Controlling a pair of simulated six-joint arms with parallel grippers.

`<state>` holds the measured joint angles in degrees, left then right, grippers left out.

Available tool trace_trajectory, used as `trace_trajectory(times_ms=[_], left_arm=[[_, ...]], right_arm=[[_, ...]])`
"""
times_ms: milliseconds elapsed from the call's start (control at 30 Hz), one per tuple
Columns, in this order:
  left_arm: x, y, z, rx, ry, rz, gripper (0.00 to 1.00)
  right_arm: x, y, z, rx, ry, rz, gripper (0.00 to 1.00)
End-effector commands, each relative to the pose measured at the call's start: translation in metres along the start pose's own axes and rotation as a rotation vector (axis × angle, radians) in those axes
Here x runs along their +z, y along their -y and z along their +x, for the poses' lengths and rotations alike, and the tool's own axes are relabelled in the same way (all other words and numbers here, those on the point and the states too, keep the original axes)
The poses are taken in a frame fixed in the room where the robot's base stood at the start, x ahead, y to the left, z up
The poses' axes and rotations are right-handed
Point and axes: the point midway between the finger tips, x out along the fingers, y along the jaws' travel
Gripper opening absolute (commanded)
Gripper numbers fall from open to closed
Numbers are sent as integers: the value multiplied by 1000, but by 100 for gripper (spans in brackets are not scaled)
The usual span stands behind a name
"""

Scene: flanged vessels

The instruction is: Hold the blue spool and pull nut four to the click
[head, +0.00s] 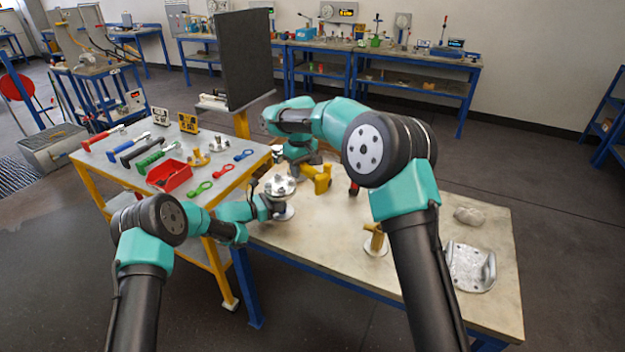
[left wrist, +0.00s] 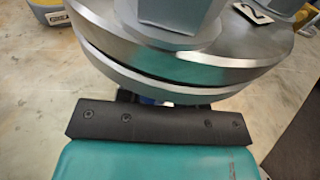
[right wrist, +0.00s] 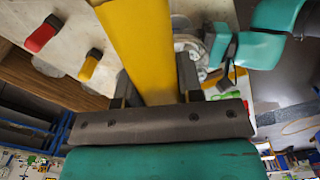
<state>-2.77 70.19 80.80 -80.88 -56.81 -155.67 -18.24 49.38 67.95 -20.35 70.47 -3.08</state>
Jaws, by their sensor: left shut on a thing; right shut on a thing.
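The flanged vessel (head: 280,187) stands at the left of the work table, its round metal flange with nuts on top. My left gripper (head: 268,207) is at its side, shut on it below the flange. In the left wrist view the grey flange pair (left wrist: 170,70) hides most of the fingers; only a sliver of blue (left wrist: 148,100) shows under it. A tag reading 2 (left wrist: 252,13) lies on the flange. My right gripper (right wrist: 157,88) is shut on a long yellow bar (right wrist: 135,45), probably a wrench handle. Its far end and nut four cannot be made out.
A side table holds wrenches with red, black and green handles (head: 150,158), a red tray (head: 170,176) and coloured ring tools (head: 222,171). A yellow-topped post (head: 375,240) and metal plate (head: 470,268) are farther right.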

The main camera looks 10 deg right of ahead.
Motion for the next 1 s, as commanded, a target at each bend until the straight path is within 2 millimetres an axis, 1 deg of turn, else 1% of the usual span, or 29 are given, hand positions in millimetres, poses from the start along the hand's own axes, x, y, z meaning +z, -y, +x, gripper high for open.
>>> trace_trajectory(times_ms=[133, 567, 767, 1000], left_arm=[[0, 0, 0, 0, 0, 0, 15], [0, 0, 0, 0, 0, 0, 15], [0, 0, 0, 0, 0, 0, 15], [0, 0, 0, 0, 0, 0, 15]], right_arm=[[-5, 2, -4, -1, -2, -29, 6], [-4, 2, -2, -1, -1, -29, 6], [-4, 2, 8, -2, 0, -28, 6], [-4, 2, 28, -2, -1, -28, 6]])
